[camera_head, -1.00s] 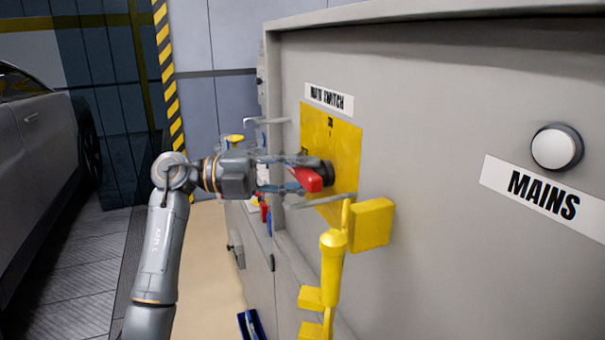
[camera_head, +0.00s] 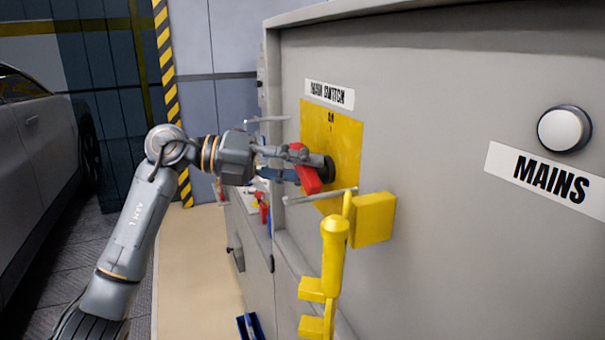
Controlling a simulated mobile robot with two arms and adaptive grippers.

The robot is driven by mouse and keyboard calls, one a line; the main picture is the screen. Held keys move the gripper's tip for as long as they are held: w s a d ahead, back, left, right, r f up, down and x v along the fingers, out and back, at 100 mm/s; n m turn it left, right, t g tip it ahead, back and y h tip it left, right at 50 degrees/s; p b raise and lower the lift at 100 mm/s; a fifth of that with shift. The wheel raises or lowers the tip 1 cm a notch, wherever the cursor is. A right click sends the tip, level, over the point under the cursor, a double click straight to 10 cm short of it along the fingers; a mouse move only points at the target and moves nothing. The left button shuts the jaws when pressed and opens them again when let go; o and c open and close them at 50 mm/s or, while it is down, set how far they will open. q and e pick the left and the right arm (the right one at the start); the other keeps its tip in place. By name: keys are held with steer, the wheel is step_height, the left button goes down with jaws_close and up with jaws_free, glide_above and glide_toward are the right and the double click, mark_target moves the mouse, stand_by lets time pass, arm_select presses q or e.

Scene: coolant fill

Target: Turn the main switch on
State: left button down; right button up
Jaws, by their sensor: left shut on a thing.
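The main switch has a red handle (camera_head: 307,179) on a dark round hub, in front of a yellow plate (camera_head: 343,140) on the grey cabinet wall. A label (camera_head: 330,95) above reads "MAIN SWITCH". The handle is tilted, its upper end leaning left and its lower end nearest me. My left gripper (camera_head: 296,164) reaches in from the left and is shut on the red handle; its fingers partly hide the handle. Some small lettering on the plate is hidden or too small to read. My right gripper is not in view.
A yellow handle-shaped fixture (camera_head: 334,262) with a yellow block (camera_head: 373,219) sticks out below the switch. A round white lamp or button (camera_head: 564,129) sits above a "MAINS" label (camera_head: 540,180). A car (camera_head: 36,165) stands at left; floor between is clear.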

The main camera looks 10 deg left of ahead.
arm_select(q)
steer(key=m+y+b, duration=0.1)
steer(key=m, duration=0.1)
steer(key=shift+s+m+t+y, duration=0.1)
steer(key=shift+m+t+y, duration=0.2)
steer(key=shift+m+t, duration=0.1)
steer(key=shift+s+d+r+m+t+y+b, duration=0.15)
steer(key=shift+m+t+y+b, duration=0.25)
steer(key=shift+m, duration=0.6)
steer(key=m+t+y+b, duration=0.1)
steer(key=m, duration=0.1)
steer(key=m+t+y+b, duration=0.1)
steer(key=m+b, duration=0.1)
steer(key=shift+s+d, duration=0.15)
steer(key=shift+s, duration=0.05)
steer(key=c, duration=1.1)
jaws_free()
steer(key=shift+r, duration=0.1)
steer(key=v, duration=1.2)
